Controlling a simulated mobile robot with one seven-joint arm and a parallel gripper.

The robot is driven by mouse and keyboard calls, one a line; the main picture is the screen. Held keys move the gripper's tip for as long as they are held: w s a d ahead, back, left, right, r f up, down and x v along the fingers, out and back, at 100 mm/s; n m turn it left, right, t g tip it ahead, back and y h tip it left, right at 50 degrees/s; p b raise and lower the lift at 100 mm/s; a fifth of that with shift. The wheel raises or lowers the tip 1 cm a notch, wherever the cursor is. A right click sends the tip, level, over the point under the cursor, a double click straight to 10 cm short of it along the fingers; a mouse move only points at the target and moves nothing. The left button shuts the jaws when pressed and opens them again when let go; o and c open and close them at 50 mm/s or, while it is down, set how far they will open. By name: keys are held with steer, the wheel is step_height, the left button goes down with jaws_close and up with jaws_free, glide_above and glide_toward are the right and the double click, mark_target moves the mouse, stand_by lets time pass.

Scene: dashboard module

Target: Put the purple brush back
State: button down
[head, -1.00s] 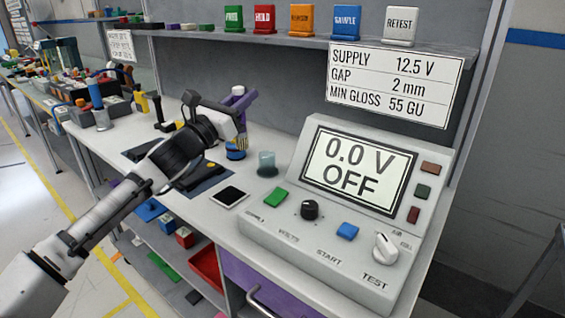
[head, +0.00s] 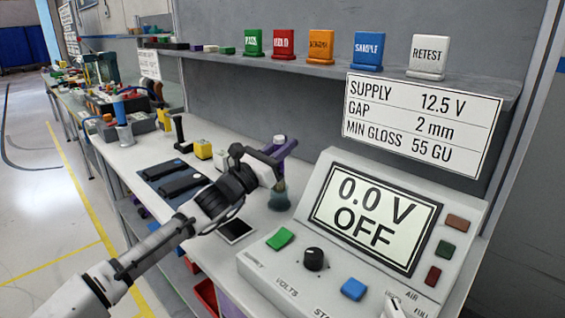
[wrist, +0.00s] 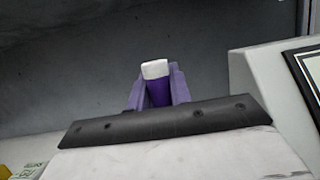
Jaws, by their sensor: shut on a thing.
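The purple brush (head: 280,139) is upright in my gripper (head: 277,156), above a small grey-teal cup (head: 279,199) on the bench. The brush's lower end lines up with the cup's mouth. I cannot tell whether it is inside the cup or just above it. In the wrist view my gripper (wrist: 157,88) has its purple fingers shut on the brush handle (wrist: 157,93), whose white end faces the camera. The bristles are hidden there.
The console (head: 330,265) with its screen and knobs stands close on the right. A dark mat (head: 150,168) with black tools, a yellow block (head: 203,149) and a black-topped pad (head: 236,230) lie to the left. A shelf (head: 330,72) with coloured tags is above.

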mark_target(282, 162)
steer(key=shift+f, duration=1.85)
steer(key=shift+f, duration=0.2)
steer(key=c, duration=1.3)
jaws_free()
steer(key=shift+r, duration=0.1)
steer(key=shift+r, duration=0.15)
steer(key=shift+s+a+f, duration=0.1)
steer(key=shift+f, duration=0.1)
steer(key=s+a+b, duration=0.1)
steer(key=s+a, duration=0.3)
steer(key=s+a+b, duration=0.1)
steer(key=s+a, duration=0.3)
steer(key=a, duration=0.1)
steer(key=shift+s+a+b, duration=0.25)
steer(key=shift+s+b, duration=0.05)
steer(key=shift+s, duration=0.05)
